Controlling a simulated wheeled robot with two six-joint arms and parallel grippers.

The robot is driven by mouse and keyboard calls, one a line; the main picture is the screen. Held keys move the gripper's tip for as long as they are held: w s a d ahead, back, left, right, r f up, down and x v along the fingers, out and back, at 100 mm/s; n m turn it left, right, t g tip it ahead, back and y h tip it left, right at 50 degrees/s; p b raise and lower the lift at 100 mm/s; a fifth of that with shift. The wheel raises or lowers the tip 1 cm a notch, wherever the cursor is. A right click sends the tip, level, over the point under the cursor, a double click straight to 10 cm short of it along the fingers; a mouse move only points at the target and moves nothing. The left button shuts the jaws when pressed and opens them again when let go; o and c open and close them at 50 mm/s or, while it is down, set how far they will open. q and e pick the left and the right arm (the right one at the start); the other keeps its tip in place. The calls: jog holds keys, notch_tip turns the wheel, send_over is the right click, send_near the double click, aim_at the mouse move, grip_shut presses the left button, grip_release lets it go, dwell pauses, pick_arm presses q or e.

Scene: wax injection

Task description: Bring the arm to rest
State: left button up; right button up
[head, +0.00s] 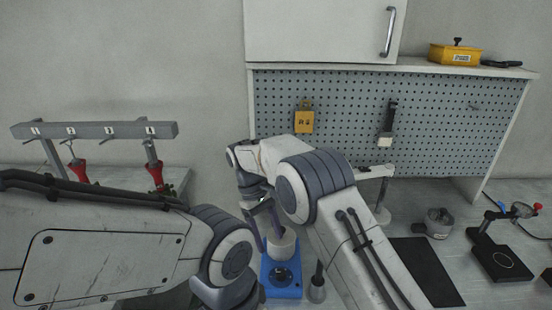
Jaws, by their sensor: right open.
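My right arm reaches in from the lower right and bends down at its wrist. Its right gripper (262,228) points downward and is open, partly hidden behind my own arm. It is close to a pale cylinder (283,249) on a blue device (281,280); I cannot tell whether a finger touches it. My left arm (110,255) crosses the lower left, and its gripper is out of view.
A grey rack (95,130) with red-handled tools (155,174) stands at the left. A grey pot (439,222), a black mat (425,270) and a black-based stand (500,262) are at the right. A pegboard (450,120) closes off the back.

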jog(key=s+d+r+t+y, duration=0.1)
jog(key=s+r, duration=0.4)
jog(key=s, duration=0.2)
jog(key=s+r+t+y, duration=0.1)
jog(key=s+r, duration=0.4)
jog(key=s, duration=0.3)
jog(key=s+d+m+y, duration=0.1)
jog(key=s+d, duration=0.2)
jog(key=s, duration=0.4)
jog(key=s+d+f+t+y, duration=0.1)
jog(key=s+d, duration=0.3)
jog(key=s, duration=0.3)
jog(key=shift+s+f+m, duration=0.2)
jog(key=shift+f+m, duration=0.1)
jog(key=shift+m, duration=0.1)
